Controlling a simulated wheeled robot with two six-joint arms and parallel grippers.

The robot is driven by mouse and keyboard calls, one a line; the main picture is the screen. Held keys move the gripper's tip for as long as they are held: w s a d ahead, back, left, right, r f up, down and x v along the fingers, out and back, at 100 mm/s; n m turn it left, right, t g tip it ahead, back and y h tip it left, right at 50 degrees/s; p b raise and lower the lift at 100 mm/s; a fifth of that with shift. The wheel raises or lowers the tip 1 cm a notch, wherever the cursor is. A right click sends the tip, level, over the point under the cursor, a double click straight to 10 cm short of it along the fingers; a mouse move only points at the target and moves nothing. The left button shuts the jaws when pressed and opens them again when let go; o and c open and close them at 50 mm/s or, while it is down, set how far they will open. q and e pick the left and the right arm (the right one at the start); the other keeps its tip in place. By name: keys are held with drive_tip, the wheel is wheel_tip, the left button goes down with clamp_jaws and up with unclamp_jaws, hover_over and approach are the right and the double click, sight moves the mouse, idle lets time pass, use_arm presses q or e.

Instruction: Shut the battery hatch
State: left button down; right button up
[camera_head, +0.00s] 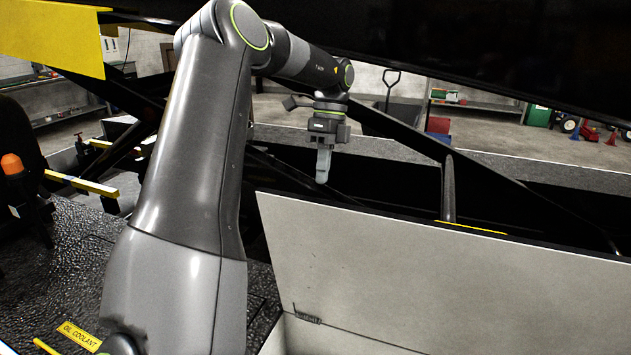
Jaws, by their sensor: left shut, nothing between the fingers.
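The battery hatch (440,270) is a large pale grey panel at the lower right. It stands raised, with a hinge (306,317) near its lower left edge and part of a pale box face below it. My left arm comes in from the left and bends over at the top. My left gripper (322,178) points down just beyond the hatch's upper left edge. Its fingers are shut with nothing between them. I cannot tell whether they touch the hatch. My right gripper is not in view.
A dark beam crosses the top right, and dark diagonal struts run behind the hatch. A grey upright post (448,188) stands behind its upper edge. Black textured plating with a yellow coolant label (81,335) lies at the lower left. An orange-capped part (12,164) is at far left.

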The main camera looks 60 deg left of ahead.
use_arm(q)
drive_tip(key=s+p, duration=0.1)
drive_tip(key=s+d+f, duration=0.1)
drive_tip(key=s+d+p, duration=0.1)
drive_tip(key=shift+s+d+f+p, duration=0.15)
drive_tip(key=shift+d+f+p, duration=0.1)
drive_tip(key=shift+p, duration=0.1)
drive_tip(key=shift+a+f, duration=0.1)
idle(0.4)
